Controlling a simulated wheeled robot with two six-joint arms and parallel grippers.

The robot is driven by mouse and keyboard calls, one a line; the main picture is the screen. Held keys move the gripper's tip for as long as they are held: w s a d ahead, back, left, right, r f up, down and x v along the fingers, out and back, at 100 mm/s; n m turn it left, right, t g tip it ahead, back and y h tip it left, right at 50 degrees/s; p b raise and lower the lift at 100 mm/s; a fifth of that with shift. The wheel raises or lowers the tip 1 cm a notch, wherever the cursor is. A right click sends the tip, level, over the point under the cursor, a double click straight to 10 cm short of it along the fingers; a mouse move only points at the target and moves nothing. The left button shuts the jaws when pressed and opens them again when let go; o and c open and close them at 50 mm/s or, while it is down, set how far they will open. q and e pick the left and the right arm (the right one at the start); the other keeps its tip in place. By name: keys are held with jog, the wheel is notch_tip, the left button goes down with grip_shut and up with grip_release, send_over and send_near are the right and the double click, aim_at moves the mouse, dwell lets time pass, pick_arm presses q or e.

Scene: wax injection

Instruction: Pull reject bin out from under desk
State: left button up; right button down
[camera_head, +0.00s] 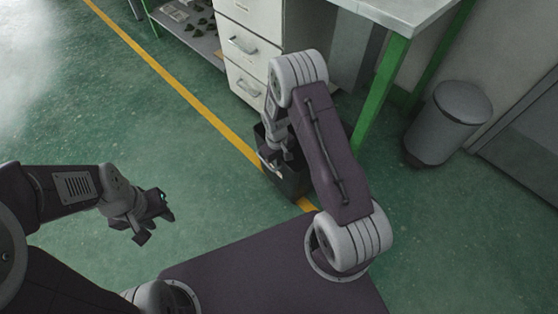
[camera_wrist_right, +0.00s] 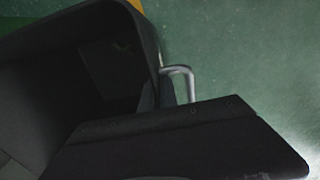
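The reject bin (camera_head: 292,184) is a black open-topped box on the floor beside the white drawers, partly over the yellow line. My right arm hides much of it. My right gripper (camera_head: 273,162) is down at the bin's near-left rim. In the right wrist view the bin's dark wall (camera_wrist_right: 148,45) fills the left, and a bent metal handle (camera_wrist_right: 180,71) sticks out from it next to a dark part that looks like my gripper finger. Whether the fingers close on the handle is hidden. My left gripper (camera_head: 155,220) is open and empty above the floor, left of the bin.
White drawers (camera_head: 246,48) stand behind the bin. A green desk leg (camera_head: 378,95) is to its right, under the pale desktop (camera_head: 405,8). A grey pedal bin (camera_head: 447,125) stands further right. Green floor (camera_head: 190,150) is clear to the left.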

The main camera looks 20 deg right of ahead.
jog(key=shift+s+a, duration=0.15)
jog(key=shift+a, duration=0.05)
jog(key=c, duration=1.6)
grip_release()
jog(key=shift+o, duration=0.2)
notch_tip(320, 180, up, 9)
jog(key=p, duration=0.6)
jog(key=shift+a, duration=0.15)
jog(key=shift+r, duration=0.1)
